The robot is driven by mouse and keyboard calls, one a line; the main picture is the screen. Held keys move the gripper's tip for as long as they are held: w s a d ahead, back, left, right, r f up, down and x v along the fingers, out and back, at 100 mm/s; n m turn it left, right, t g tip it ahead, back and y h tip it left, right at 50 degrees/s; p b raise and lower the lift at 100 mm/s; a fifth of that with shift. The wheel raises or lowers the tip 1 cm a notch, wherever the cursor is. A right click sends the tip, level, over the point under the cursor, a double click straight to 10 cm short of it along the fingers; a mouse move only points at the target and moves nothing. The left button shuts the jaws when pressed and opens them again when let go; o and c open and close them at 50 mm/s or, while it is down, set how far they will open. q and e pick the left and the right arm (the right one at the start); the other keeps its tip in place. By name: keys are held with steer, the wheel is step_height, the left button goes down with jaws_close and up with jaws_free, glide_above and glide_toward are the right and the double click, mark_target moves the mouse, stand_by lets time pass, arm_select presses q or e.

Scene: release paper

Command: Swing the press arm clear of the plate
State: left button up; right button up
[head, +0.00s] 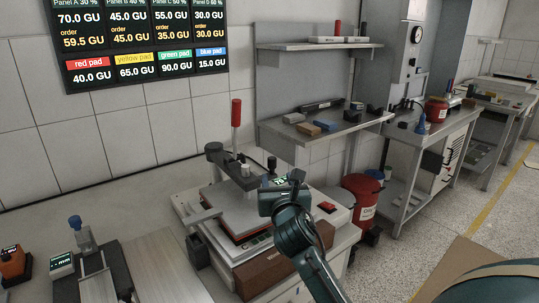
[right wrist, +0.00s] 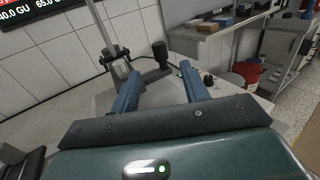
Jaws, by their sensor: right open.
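The heat press stands on the bench in the middle of the head view. Its dark press arm (head: 228,160) reaches over the pale plate (head: 222,207), with a tall red-topped handle (head: 236,113) rising at its back. A short black knob (head: 271,163) stands up near the arm's front end. My right gripper (head: 270,182) is beside the press arm, over the right part of the press. In the right wrist view its two blue fingers (right wrist: 160,72) are apart, with the black knob (right wrist: 160,54) beyond them and nothing held. My left gripper is out of view.
A red bin (head: 362,190) stands right of the press, near a red button (head: 327,207) on its base. A shelf (head: 325,128) with small blocks is behind. Another device with a blue knob (head: 75,222) is at the lower left.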

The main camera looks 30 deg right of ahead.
mark_target(271, 159)
steer(key=x, duration=1.2)
steer(key=shift+w, duration=0.15)
jaws_close()
